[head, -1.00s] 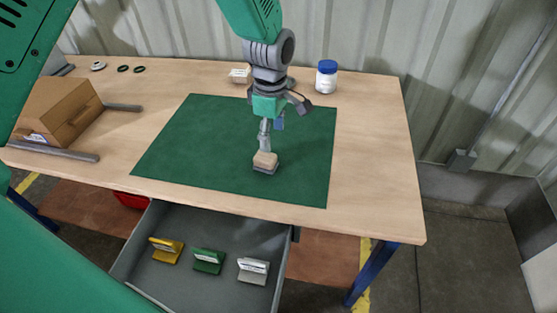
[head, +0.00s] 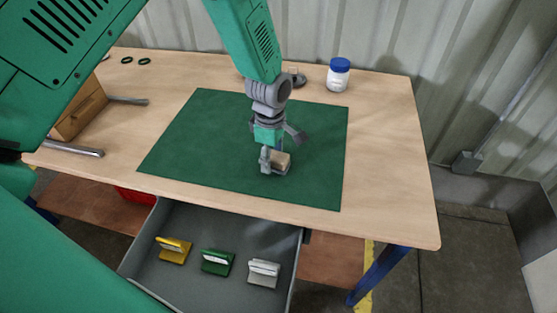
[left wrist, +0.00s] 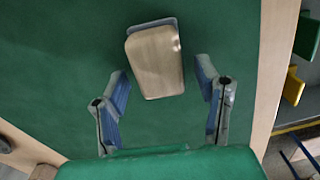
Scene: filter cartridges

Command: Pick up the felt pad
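The felt pad, a block with a pale wooden top and a grey underside, lies on the green mat (head: 200,150). It shows in the head view (head: 282,160) and in the left wrist view (left wrist: 155,62). My left gripper (head: 280,150) is open and low over the mat at the pad. In the left wrist view, the fingers of the left gripper (left wrist: 163,82) stand on either side of the pad's near end, with gaps on both sides; the right gap looks wider. Whether the fingertips reach the pad's height is unclear. My right gripper is not in view.
An open drawer (head: 210,229) below the table edge holds yellow, green and white pieces. A white jar with a blue lid (head: 338,75) stands at the back right. A brown box (head: 80,110) stands at the left. The mat around the pad is clear.

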